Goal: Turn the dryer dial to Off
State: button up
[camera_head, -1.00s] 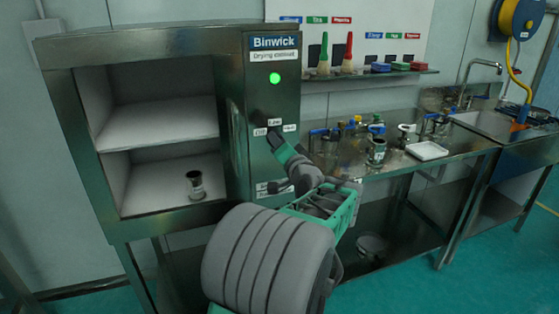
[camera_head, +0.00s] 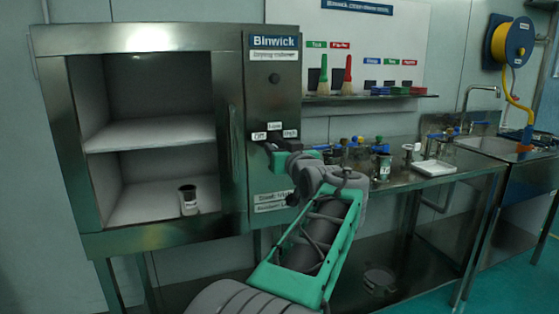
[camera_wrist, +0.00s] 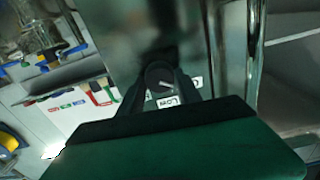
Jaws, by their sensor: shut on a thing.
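The drying cabinet (camera_head: 165,40) stands at the left with its control panel on the right side. On the panel the labels Off (camera_head: 259,136), Low (camera_head: 275,126) and High (camera_head: 290,133) surround the dial, which my gripper mostly hides in the head view. In the wrist view the dark round dial (camera_wrist: 160,74) sits between my fingertips, with a pale pointer mark on it. My gripper (camera_head: 271,146) is shut on the dial. The indicator lamp (camera_head: 274,78) above is dark. The Low label also shows in the wrist view (camera_wrist: 168,101).
The cabinet is open, with a shelf and a dark jar (camera_head: 188,200) on its floor. A vertical handle bar (camera_head: 236,155) stands left of the dial. To the right a steel bench (camera_head: 440,180) holds jars, bottles and a white tray (camera_head: 434,167).

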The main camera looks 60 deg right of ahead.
jog(key=shift+n+b, duration=0.3)
jog(key=shift+n, duration=0.1)
jog(key=o, duration=1.4)
jog(key=shift+c, duration=0.2)
jog(key=v, duration=0.7)
jog(key=shift+s+a, duration=0.3)
jog(key=shift+s, duration=0.1)
